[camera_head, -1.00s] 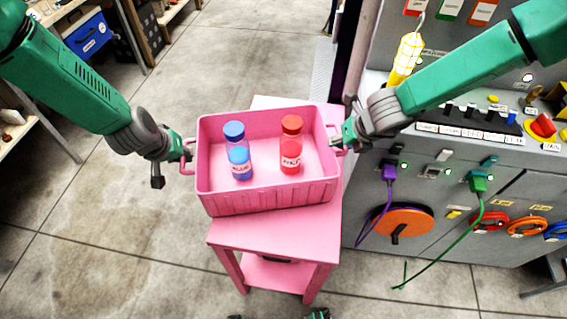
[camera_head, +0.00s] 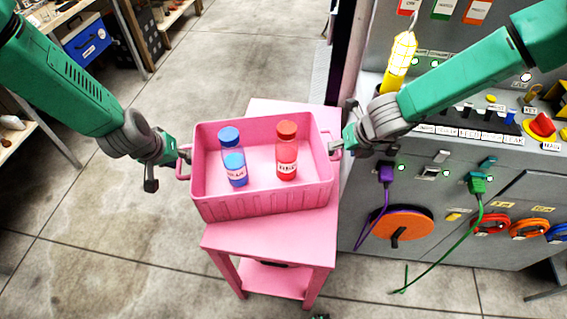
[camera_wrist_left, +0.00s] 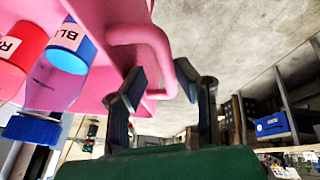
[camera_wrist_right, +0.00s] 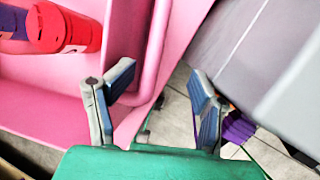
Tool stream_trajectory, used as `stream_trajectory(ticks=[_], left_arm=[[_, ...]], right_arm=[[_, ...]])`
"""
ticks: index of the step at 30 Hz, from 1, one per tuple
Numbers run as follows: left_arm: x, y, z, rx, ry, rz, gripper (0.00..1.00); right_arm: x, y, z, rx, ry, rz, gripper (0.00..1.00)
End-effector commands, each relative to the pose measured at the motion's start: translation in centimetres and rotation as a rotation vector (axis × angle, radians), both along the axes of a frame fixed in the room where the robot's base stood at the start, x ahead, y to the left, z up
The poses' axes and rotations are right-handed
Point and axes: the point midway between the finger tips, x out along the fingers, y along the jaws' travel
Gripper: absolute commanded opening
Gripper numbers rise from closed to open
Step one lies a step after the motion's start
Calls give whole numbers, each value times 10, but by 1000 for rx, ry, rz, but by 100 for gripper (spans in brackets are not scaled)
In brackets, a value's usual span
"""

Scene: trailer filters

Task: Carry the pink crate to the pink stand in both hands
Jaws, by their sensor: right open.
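The pink crate (camera_head: 262,205) sits over the top of the pink stand (camera_head: 270,240), its left end past the stand's edge. It holds a blue-capped bottle (camera_head: 234,168) and a red bottle (camera_head: 287,160), both upright. My left gripper (camera_head: 179,155) is at the crate's left handle; in the left wrist view its fingers (camera_wrist_left: 160,85) stand apart on either side of the handle (camera_wrist_left: 150,38). My right gripper (camera_head: 340,145) is at the right handle; in the right wrist view its fingers (camera_wrist_right: 162,85) are spread, with the handle (camera_wrist_right: 155,60) between them and a gap on the right.
A grey control panel (camera_head: 450,200) with plugs, cables and an orange reel (camera_head: 400,232) stands close on the right. A yellow lamp (camera_head: 400,60) hangs on it. Shelves with a blue box (camera_head: 86,40) are at the back left. The floor on the left is clear.

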Motion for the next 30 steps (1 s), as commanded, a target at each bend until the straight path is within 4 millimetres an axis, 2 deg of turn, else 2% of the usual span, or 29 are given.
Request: stream_trajectory(ticks=[3,9,17,20,30], left_arm=[[-7,7,19,-6,-2,1,26],[-17,16,43,-10,0,2,26],[-23,19,55,-9,2,2,26],[-24,19,55,-9,2,2,26],[-24,19,55,-9,2,2,26]], right_arm=[[0,1,0,-4,0,-1,54],[1,2,0,-6,0,-1,54],[-1,0,7,-3,-2,-2,54],[-6,-2,20,-2,-3,-1,54],[-32,-17,83,-6,-3,-2,54]])
